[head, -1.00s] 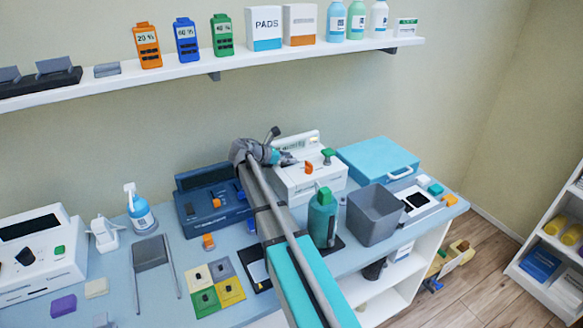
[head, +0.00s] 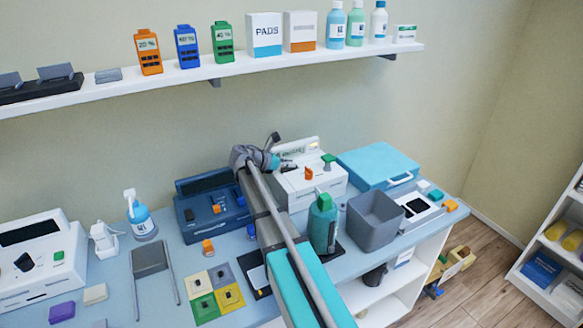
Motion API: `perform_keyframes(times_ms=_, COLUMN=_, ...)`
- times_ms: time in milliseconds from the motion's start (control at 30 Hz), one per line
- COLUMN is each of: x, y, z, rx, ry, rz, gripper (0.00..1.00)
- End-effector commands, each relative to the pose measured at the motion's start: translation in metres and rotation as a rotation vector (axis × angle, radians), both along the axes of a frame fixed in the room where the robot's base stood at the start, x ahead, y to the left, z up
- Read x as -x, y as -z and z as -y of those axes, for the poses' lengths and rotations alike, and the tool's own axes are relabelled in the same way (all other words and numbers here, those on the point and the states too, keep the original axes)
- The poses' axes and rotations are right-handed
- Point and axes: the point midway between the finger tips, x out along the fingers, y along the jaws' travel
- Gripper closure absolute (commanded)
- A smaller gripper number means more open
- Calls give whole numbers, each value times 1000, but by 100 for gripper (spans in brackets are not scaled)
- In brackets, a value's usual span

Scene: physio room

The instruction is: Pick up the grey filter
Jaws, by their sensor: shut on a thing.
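My gripper (head: 284,163) is at the back of the bench, just left of the top of the white machine (head: 310,191). Its jaws are shut on a small dark grey piece, which I take for the grey filter (head: 289,164). The piece is tiny in view and partly hidden by the jaws. I cannot tell whether it touches the machine. An orange part (head: 308,174) and a green-topped part (head: 328,161) are on the machine, right of the gripper.
A dark blue machine (head: 207,213) stands left of my arm. A green bottle (head: 322,225), a grey bin (head: 374,218) and a turquoise case (head: 378,164) stand to the right. The wall shelf (head: 300,62) above holds bottles, boxes and coloured units.

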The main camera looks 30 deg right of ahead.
Motion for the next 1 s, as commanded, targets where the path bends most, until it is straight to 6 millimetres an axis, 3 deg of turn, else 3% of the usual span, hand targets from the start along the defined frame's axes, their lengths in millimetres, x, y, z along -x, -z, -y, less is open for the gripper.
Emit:
perform_keyframes(times_ms=367, x=0, y=-15, z=0, rx=0, ry=0, rz=0, gripper=100)
perform_keyframes(times_ms=1000, x=0, y=-80, z=1, rx=0, ry=1, rz=0, gripper=100)
